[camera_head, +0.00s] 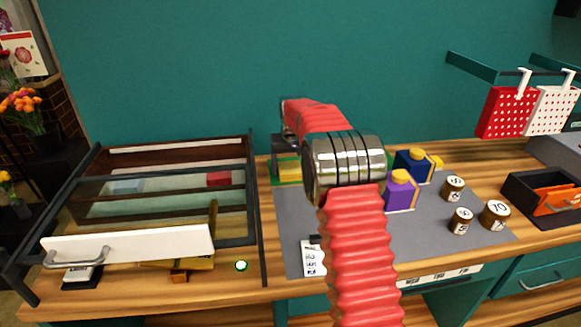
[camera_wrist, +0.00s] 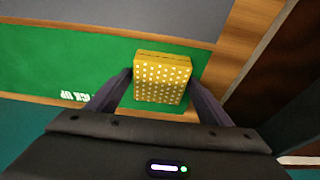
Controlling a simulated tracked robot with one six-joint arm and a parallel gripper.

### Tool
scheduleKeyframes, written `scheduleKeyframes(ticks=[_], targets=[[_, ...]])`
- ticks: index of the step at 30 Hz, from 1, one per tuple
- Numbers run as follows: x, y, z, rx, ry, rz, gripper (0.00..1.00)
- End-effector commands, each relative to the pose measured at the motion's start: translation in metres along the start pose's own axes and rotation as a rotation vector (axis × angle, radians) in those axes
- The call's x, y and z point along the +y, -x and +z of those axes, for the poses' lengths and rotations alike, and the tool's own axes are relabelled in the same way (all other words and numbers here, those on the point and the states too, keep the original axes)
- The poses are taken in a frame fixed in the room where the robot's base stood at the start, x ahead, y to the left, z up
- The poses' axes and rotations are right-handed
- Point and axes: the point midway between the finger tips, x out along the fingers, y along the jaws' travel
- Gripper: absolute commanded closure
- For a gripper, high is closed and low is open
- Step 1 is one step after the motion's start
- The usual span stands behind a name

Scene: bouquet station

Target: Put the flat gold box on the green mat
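The flat gold box (camera_wrist: 162,80), dotted with white on its face, is between the two fingers of my gripper (camera_wrist: 161,74) in the wrist view. The fingertips meet its left and right sides, so my gripper looks shut on it. The green mat (camera_wrist: 60,62), with white lettering, lies beneath and to the left of the box. In the head view the gold box (camera_head: 289,167) shows yellow, low over the green mat (camera_head: 279,180) and beneath my dark gripper (camera_head: 283,143). I cannot tell whether the box touches the mat.
A glass-topped drawer frame (camera_head: 170,190) stands close on the left. A grey mat (camera_head: 300,215) to the right holds a purple box (camera_head: 399,190), a dark blue box (camera_head: 414,165) and several round pots. A black tray (camera_head: 535,195) stands farther right. The teal wall is behind.

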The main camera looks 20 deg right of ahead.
Motion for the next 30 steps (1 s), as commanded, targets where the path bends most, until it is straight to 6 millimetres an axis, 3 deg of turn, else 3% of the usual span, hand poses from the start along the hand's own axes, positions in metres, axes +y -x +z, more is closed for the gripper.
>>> scheduleKeyframes(ticks=[3, 16, 30], targets=[[0.000, 0.000, 0.000, 0.000, 0.000, 0.000, 0.19], [0.000, 0.011, -0.001, 0.001, 0.000, 0.000, 0.19], [-0.001, 0.086, -0.001, 0.002, 0.001, 0.000, 0.19]])
